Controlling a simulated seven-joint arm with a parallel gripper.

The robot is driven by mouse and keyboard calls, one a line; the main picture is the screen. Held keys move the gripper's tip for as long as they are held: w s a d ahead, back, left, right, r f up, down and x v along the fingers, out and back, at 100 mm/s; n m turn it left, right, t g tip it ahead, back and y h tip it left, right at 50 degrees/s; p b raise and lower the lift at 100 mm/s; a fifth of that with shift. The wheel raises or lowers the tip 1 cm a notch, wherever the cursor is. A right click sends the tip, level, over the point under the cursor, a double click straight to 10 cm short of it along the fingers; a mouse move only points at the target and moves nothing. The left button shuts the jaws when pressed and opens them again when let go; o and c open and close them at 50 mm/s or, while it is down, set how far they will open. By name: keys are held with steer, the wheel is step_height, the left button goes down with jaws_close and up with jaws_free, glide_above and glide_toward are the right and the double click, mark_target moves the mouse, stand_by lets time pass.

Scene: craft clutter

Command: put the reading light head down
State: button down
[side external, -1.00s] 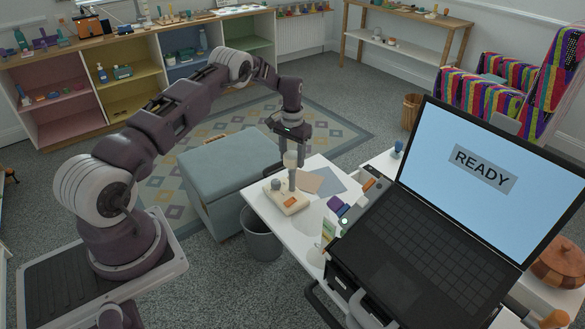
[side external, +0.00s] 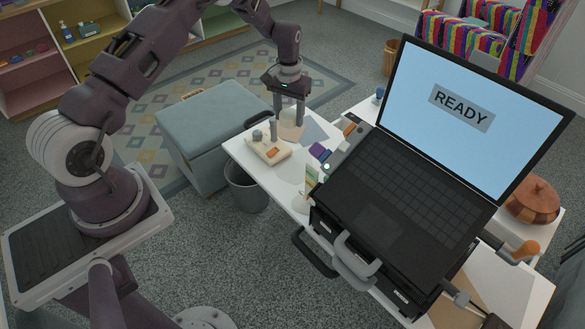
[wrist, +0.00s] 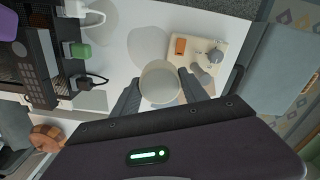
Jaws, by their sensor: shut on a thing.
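The reading light head, a pale cream rounded piece (wrist: 160,82), is between the fingertips of my gripper (side external: 289,122). The two dark fingers are shut on it from both sides in the wrist view (wrist: 160,90). My gripper points down over the white table top (side external: 247,165), just right of the cream lamp base (side external: 268,149) in the side view. The base also shows in the wrist view (wrist: 212,50), with a grey post, a grey knob and an orange patch. The head is apart from the base. I cannot tell whether its underside touches the table.
A large open laptop (side external: 400,190) fills the right of the side view. A grey bin (side external: 245,187) and a blue ottoman (side external: 205,130) stand left of the table.

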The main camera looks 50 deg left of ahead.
glide_above(297, 182)
steer(key=shift+n, duration=0.3)
step_height(297, 182, down, 17)
steer(key=shift+r, duration=0.1)
steer(key=c, duration=0.6)
jaws_free()
steer(key=shift+f, duration=0.2)
